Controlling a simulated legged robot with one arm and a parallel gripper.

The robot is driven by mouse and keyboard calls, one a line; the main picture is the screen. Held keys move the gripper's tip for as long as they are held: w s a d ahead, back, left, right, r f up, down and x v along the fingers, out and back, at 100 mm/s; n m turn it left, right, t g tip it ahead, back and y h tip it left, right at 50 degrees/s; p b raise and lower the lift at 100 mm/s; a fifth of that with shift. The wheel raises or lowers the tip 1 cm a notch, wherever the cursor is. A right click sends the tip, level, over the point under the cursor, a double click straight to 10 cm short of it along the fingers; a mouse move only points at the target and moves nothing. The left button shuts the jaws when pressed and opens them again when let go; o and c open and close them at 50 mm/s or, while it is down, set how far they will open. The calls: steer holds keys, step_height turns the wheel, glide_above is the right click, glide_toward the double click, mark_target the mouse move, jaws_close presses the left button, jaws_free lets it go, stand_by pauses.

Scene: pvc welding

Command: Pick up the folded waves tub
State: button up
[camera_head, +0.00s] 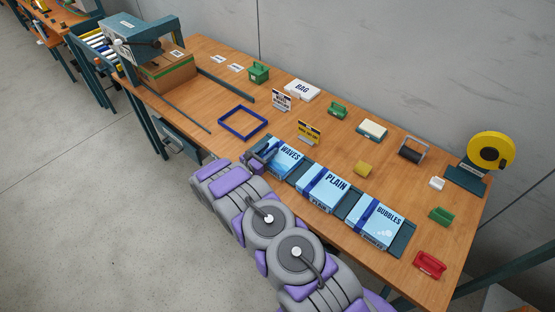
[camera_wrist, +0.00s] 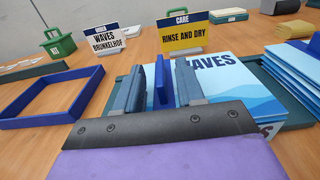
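The waves tub (camera_head: 284,157) is a light blue packet labelled WAVES, in the left slot of a dark teal tray (camera_head: 403,240). In the wrist view its printed top (camera_wrist: 230,80) lies right of and beyond my fingers. My gripper (camera_head: 262,156) is at the tub's left end. In the wrist view my gripper's (camera_wrist: 160,85) two fingers stand apart on either side of an upright dark blue strip (camera_wrist: 162,78) at the tub's left side. Gaps show between the strip and the fingers. The lower fingertip contact is hidden.
The plain tub (camera_head: 325,188) and bubbles tub (camera_head: 375,222) lie to the right in the tray. A blue frame (camera_head: 242,122) lies left of my gripper. Behind stand a waves sign (camera_head: 282,100) and a yellow care sign (camera_head: 309,131). A yellow block (camera_head: 363,169) lies beyond the tray.

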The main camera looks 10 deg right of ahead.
steer(key=shift+w+d, duration=0.3)
steer(key=shift+d, duration=0.15)
steer(key=shift+a, duration=0.15)
steer(key=shift+c, duration=1.3)
jaws_close()
